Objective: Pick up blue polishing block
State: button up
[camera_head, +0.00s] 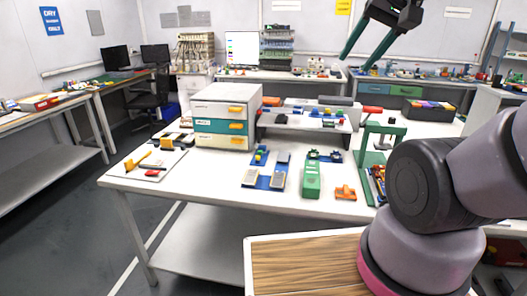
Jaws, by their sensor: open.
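My gripper (362,59) hangs at the top right, above the back of the main table. Its two long green fingers are spread apart with nothing between them. Several small blue things are on the white table (215,178) well below and left of it. A blue base strip (263,182) lies in the middle with pale pads on it. A small grey-blue block (283,157) is at its back end. I cannot tell for sure which one is the blue polishing block. No blue piece touches my gripper.
A drawer cabinet (227,95) stands left of the blue pieces. A white raised shelf (305,123) is behind them. A green tool (312,181), an orange piece (346,192) and a green press frame (378,130) stand to the right. The front left tabletop is mostly clear.

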aim_at(264, 147)
jog(key=i+j+z, duration=0.2)
jog(key=i+j, duration=0.15)
jog(key=j, duration=0.3)
jog(key=i+j+z, duration=0.1)
jog(key=j, duration=0.2)
jog(key=i+j+z, duration=0.15)
jog(key=j, duration=0.25)
jog(key=i+j+z, duration=0.1)
jog(key=j, duration=0.25)
jog(key=i, duration=0.1)
